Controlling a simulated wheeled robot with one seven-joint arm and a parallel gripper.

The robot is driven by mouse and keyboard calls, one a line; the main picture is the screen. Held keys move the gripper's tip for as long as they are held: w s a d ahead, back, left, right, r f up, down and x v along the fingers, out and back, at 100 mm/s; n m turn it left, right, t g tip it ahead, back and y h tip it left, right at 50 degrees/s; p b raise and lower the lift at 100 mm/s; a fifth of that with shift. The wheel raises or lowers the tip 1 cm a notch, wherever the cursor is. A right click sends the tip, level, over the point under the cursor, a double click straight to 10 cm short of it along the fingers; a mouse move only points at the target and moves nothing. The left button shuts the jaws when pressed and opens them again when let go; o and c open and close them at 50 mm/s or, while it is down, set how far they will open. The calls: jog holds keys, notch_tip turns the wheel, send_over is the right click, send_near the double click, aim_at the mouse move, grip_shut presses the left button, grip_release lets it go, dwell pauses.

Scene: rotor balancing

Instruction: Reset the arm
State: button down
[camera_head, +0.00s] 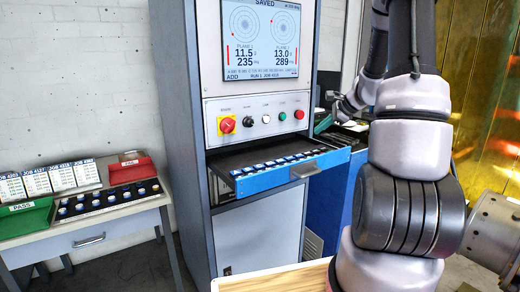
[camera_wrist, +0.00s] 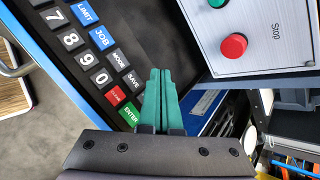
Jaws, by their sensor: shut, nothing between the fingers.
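My grey arm (camera_head: 405,150) rises at the right of the head view, bent at the top, with its wrist end by the machine's right side. My gripper (camera_wrist: 160,74) shows in the wrist view as two teal fingers pressed together, with nothing between them. The fingers are over the right end of the keypad drawer (camera_wrist: 85,62), near the green ENTER key (camera_wrist: 129,114) and the SAVE key (camera_wrist: 132,83). Whether they touch anything cannot be told. In the head view the fingertips are hard to make out.
The balancing machine's screen (camera_head: 262,40) reads SAVED. Its control panel (camera_head: 262,118) has a red Stop button (camera_wrist: 233,46). The blue keypad drawer (camera_head: 280,176) stands out from the cabinet. A side table (camera_head: 95,222) at left holds green PASS and red bins. A wooden surface (camera_head: 275,280) is at front.

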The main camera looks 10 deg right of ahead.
jog(key=s+a+r+n+g, duration=0.2)
jog(key=s+a+r+n, duration=0.6)
jog(key=s+a+r, duration=0.4)
jog(key=s+a+r+n+h, duration=0.1)
jog(key=s+a+n, duration=0.1)
jog(key=s, duration=0.3)
jog(key=s+a+r+n+t+h, duration=0.1)
jog(key=s+r+n, duration=0.1)
jog(key=s, duration=0.4)
jog(key=s+a+r+n, duration=0.2)
jog(key=s+n, duration=0.2)
jog(key=s, duration=0.2)
jog(key=shift+a+n+h, duration=0.3)
jog(key=shift+h, duration=0.1)
dwell(0.8)
